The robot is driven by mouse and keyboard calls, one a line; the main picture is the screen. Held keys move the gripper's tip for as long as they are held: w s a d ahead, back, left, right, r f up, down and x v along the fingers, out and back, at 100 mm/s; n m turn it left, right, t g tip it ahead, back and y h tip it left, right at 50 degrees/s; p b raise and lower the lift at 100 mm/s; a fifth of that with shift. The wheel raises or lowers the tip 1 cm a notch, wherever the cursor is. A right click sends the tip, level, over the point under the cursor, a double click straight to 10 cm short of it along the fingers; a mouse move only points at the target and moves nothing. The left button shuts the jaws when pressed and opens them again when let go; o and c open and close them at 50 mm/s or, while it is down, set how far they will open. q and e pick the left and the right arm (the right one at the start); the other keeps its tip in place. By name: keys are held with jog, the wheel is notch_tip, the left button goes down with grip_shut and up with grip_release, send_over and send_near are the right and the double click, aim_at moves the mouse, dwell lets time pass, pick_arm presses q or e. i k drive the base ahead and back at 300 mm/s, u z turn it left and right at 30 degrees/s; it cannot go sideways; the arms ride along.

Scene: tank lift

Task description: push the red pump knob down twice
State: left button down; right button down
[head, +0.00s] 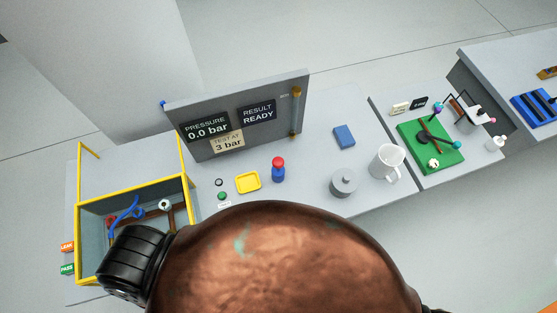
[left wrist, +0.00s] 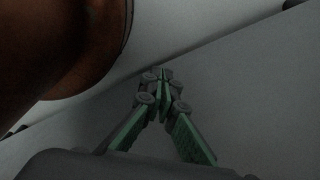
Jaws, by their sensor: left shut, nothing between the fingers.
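The red pump knob (head: 277,162) sits on top of a blue pump body (head: 278,175) on the grey bench, in the middle of the head view. It stands upright and nothing touches it. My left gripper (left wrist: 163,75) shows only in the left wrist view, with its green-padded fingers shut at the tips and nothing between them. The pump does not show in that view. My right gripper is not in view. A display panel (head: 235,115) behind the pump reads pressure 0.0 bar, test at 3 bar, result ready.
A large copper-brown rounded body (head: 280,265) fills the lower head view, hiding the bench's front.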

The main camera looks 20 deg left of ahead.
aim_at(277, 162)
jog(key=u, duration=1.9)
jog(key=k, duration=0.85)
jog(key=z, duration=1.3)
